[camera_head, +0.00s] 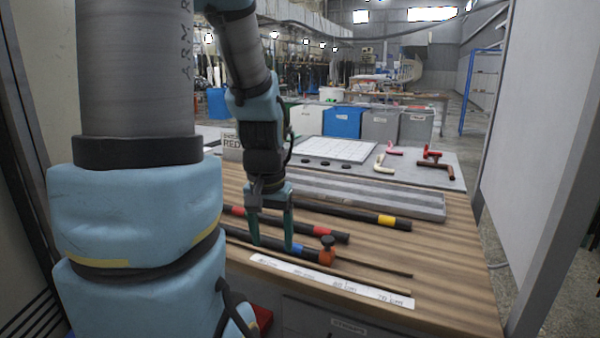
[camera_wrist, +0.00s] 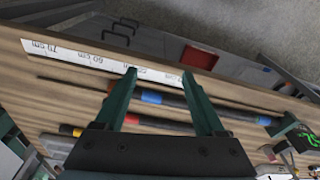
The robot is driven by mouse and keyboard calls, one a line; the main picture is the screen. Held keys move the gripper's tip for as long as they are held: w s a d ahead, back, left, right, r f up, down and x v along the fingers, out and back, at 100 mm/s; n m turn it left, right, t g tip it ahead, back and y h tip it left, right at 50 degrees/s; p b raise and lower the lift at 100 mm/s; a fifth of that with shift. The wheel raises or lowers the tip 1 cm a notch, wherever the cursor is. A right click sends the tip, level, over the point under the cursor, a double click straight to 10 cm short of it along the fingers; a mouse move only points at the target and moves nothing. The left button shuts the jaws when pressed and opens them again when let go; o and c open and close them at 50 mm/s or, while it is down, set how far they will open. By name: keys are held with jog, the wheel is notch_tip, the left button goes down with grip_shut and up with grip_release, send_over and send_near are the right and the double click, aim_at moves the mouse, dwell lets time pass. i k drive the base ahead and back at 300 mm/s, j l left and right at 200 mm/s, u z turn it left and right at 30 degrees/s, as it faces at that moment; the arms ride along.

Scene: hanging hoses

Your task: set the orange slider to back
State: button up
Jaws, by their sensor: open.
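The orange slider (camera_head: 327,256), with a dark knob on top, sits at the right end of a dark hose with a blue band (camera_head: 298,248), near the table's front. My gripper (camera_head: 272,246) points down with its fingers apart, left of the slider and low over this hose. In the wrist view the open fingers (camera_wrist: 160,73) reach over the hoses, and the blue band (camera_wrist: 152,97) shows between them. The slider is mostly hidden there behind the left finger. No object is seen held. I cannot tell whether the fingers touch the hose.
A printed scale strip (camera_head: 330,281) lies along the front of the wooden table (camera_head: 455,290). Hoses with red (camera_head: 334,237) and yellow (camera_head: 387,221) bands lie behind. The right table end is clear.

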aim_at(328, 254)
jog(key=u, duration=0.6)
jog(key=j+u, duration=0.2)
jog(key=u, duration=0.2)
jog(key=j+u, duration=0.15)
jog(key=u, duration=0.25)
jog(key=j+u, duration=0.25)
jog(key=u, duration=0.2)
jog(key=j+u, duration=0.15)
jog(key=u, duration=0.25)
jog(key=i+j, duration=0.1)
jog(key=j, duration=0.2)
jog(key=i+j, duration=0.1)
jog(key=j, duration=0.2)
